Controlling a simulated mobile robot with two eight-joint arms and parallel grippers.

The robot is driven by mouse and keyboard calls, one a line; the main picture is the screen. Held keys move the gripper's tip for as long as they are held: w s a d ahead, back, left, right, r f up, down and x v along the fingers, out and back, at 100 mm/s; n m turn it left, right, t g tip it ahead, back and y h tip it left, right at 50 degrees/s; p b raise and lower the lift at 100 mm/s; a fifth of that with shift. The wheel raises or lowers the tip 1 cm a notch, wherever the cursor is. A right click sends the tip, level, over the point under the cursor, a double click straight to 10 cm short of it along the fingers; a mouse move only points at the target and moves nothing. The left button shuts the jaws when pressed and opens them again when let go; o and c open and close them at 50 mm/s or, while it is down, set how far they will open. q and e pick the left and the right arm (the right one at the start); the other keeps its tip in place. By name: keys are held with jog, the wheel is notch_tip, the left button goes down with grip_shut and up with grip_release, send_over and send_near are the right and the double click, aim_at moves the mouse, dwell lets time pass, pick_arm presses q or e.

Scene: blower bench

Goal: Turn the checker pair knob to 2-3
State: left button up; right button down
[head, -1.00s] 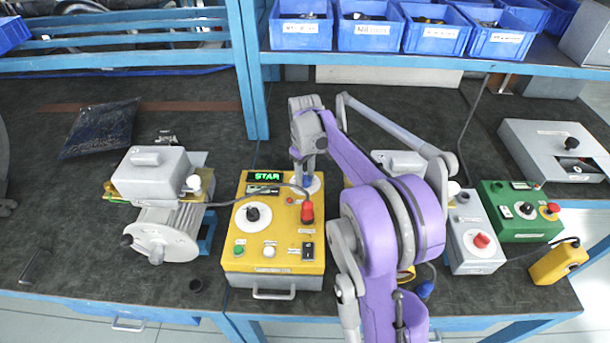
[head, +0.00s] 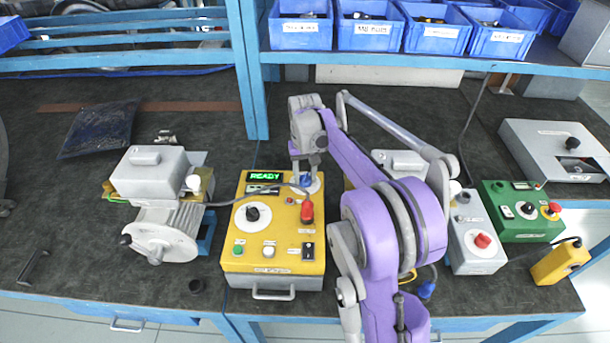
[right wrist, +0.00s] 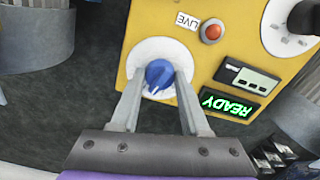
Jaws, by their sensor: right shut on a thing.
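The yellow checker box (head: 232,258) stands on the bench in the head view, with its display (head: 265,176) reading READY in green. A blue knob (right wrist: 158,75) on a white dial sits at the box's far right corner; it also shows in the head view (head: 306,181), partly covered by my gripper. My right gripper (right wrist: 160,88) is shut on the blue knob, a finger on each side. The dial's position marks are too small to read. A black knob (head: 252,213) on a white dial sits at the box's left. My left gripper is not in view.
A grey motor (head: 160,235) stands left of the box. A red plug (head: 307,211) with a cable sits beside the blue knob. A grey box with a red button (head: 481,240) and a green box (head: 520,228) stand to the right. Blue bins (head: 370,36) line the shelf above.

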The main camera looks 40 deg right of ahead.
aim_at(305, 176)
jog(key=shift+m, duration=0.3)
jog(key=shift+c, duration=1.9)
grip_release()
notch_tip(305, 176, up, 11)
jog(key=shift+p, duration=0.35)
jog(key=shift+f, duration=0.1)
